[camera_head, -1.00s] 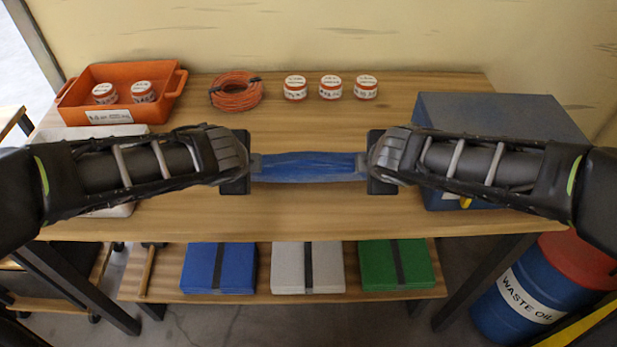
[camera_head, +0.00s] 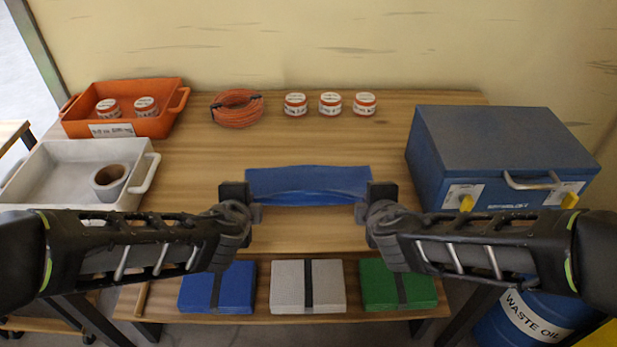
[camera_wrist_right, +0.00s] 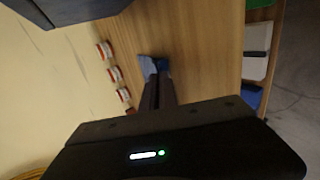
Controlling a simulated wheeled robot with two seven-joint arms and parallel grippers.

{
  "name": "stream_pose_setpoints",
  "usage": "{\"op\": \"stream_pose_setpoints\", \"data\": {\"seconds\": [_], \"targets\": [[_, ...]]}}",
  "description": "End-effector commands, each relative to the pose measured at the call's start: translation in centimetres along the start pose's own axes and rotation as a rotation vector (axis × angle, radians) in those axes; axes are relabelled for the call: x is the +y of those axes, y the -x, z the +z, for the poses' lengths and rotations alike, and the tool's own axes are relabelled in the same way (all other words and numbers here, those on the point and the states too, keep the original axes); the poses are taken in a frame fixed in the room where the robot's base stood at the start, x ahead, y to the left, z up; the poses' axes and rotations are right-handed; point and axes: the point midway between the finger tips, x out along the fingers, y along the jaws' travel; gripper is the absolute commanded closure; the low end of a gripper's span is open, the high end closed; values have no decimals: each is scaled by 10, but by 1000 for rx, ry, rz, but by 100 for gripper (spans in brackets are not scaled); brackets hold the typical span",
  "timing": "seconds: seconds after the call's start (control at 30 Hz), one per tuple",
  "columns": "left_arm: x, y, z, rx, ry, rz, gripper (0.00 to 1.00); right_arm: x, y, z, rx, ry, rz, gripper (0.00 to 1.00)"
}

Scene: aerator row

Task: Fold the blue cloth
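The blue cloth (camera_head: 308,178) lies across the middle of the table as a wide, short strip. Its near edge is slightly raised and curved, with a crease along it. My left gripper (camera_head: 256,208) is at the cloth's near left corner and appears shut on it. My right gripper (camera_head: 362,208) is at the near right corner. In the right wrist view the right fingers (camera_wrist_right: 157,80) are close together with a piece of blue cloth (camera_wrist_right: 150,65) at their tips. The pinched corners are partly hidden by the fingers.
An orange bin (camera_head: 165,122) with jars, an orange cable coil (camera_head: 237,108) and three jars (camera_head: 330,104) stand at the back. A white tray (camera_head: 45,165) with a tape roll is left, a blue toolbox (camera_head: 500,150) right. Folded cloths (camera_head: 308,287) lie on the lower shelf.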

Motion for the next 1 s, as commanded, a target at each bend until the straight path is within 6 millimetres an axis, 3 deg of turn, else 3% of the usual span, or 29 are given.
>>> {"op": "stream_pose_setpoints", "data": {"seconds": [0.07, 0.53, 0.77, 1.0], "targets": [[0, 0, 0, -1, 0, 0, 100, 0, 0, 0, -1, 0, 0, 100], [0, 0, 0, 0, 0, 0, 60, 0, 0, 0, 0, 0, 0, 60], [-8, 11, 0, 0, 3, -4, 60, 8, 11, 0, 1, -3, 4, 60], [-25, 47, 0, 1, 4, -6, 60, 25, 47, 0, 1, -3, 6, 60]]}}
